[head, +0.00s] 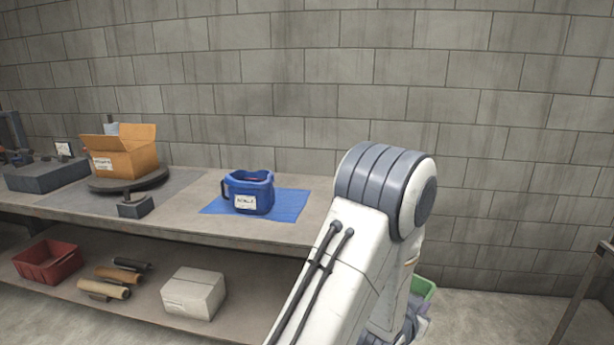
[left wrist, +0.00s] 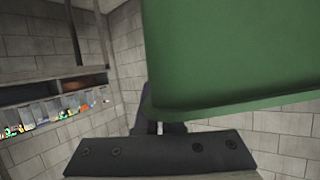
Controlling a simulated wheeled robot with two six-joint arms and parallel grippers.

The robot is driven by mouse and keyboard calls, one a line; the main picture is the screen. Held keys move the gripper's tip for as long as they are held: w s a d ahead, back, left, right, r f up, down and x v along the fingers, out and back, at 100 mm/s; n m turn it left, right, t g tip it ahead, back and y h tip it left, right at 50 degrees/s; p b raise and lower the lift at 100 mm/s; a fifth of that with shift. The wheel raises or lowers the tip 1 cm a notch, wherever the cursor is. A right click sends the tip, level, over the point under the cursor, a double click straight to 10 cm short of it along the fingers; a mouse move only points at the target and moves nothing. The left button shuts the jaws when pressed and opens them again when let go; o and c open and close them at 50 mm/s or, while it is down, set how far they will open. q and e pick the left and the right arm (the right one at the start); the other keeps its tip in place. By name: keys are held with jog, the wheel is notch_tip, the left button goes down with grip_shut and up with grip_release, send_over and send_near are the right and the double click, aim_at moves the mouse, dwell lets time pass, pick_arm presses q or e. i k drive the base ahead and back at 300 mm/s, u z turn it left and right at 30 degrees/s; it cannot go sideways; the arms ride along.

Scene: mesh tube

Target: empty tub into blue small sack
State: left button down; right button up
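A blue small sack (head: 238,187) with a white label and an open top stands upright on a blue mat (head: 290,203) on the workbench. A green tub (head: 424,288) shows partly behind my arm at the lower right, low beside the bench end. In the left wrist view the green tub (left wrist: 235,50) fills the upper right, close to the camera. My left gripper (left wrist: 160,128) is at the tub's lower edge and appears shut on it; the fingertips are partly hidden. In the head view my left arm hides most of the tub. Its contents are not visible. My right gripper is not in view.
An open cardboard box (head: 130,160) sits on a round dark turntable (head: 128,182) at the left. The lower shelf holds a red bin (head: 48,262), rolls and a white box (head: 194,292). A block wall stands behind the bench. The mat beside the sack is clear.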

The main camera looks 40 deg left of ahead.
aim_at(246, 192)
jog(key=z, duration=1.9)
jog(key=k, duration=2.85)
jog(key=u, duration=2)
